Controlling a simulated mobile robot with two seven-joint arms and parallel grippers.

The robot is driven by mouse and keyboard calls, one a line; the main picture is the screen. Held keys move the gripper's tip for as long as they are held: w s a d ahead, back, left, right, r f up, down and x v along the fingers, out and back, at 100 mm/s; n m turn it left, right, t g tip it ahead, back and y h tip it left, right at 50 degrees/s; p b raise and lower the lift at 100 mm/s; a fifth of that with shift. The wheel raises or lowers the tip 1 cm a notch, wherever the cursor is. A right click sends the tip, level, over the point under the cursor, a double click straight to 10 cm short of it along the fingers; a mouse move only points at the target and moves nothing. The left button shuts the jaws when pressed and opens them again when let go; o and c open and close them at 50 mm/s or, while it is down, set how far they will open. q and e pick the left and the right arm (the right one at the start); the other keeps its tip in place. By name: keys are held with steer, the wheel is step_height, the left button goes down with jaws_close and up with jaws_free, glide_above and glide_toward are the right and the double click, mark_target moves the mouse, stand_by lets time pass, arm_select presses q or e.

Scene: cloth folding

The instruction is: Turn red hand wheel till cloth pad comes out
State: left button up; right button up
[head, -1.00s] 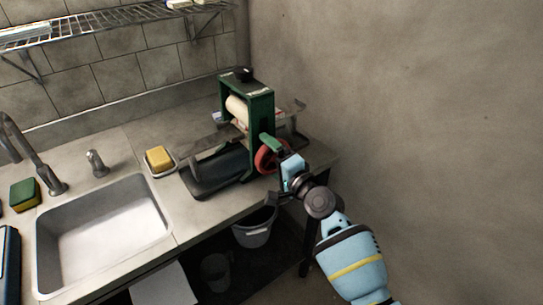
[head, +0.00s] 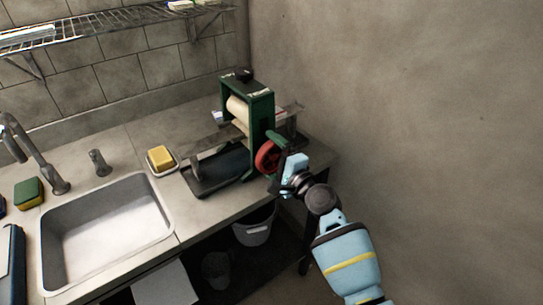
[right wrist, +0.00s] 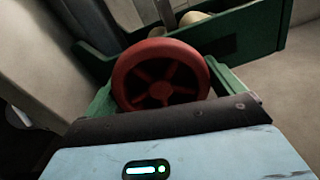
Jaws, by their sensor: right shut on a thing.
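The red hand wheel (head: 267,156) is on the right side of a green-framed roller press (head: 262,104). In the right wrist view the wheel (right wrist: 160,75) shows its spokes and hub face-on. My right gripper (head: 277,163) is at the wheel, with green fingers on either side of it, shut on its rim. Cream rollers (head: 238,108) sit inside the press frame. I cannot clearly make out a cloth pad; the rollers and frame hide what lies between them. My left gripper is not in view.
A sink (head: 105,222) and a yellow sponge on a dish (head: 161,158) are to the left of the press. A dark tray (head: 215,176) lies in front of it. A grey bucket (head: 254,227) stands below the counter. The bare wall is close on the right.

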steer(key=shift+f, duration=0.1)
steer(key=o, duration=0.6)
steer(key=shift+o, duration=0.2)
steer(key=shift+s, duration=0.1)
steer(key=p+v, duration=0.1)
steer(key=v, duration=0.6)
steer(key=shift+s+d, duration=0.2)
steer(key=shift+s, duration=0.05)
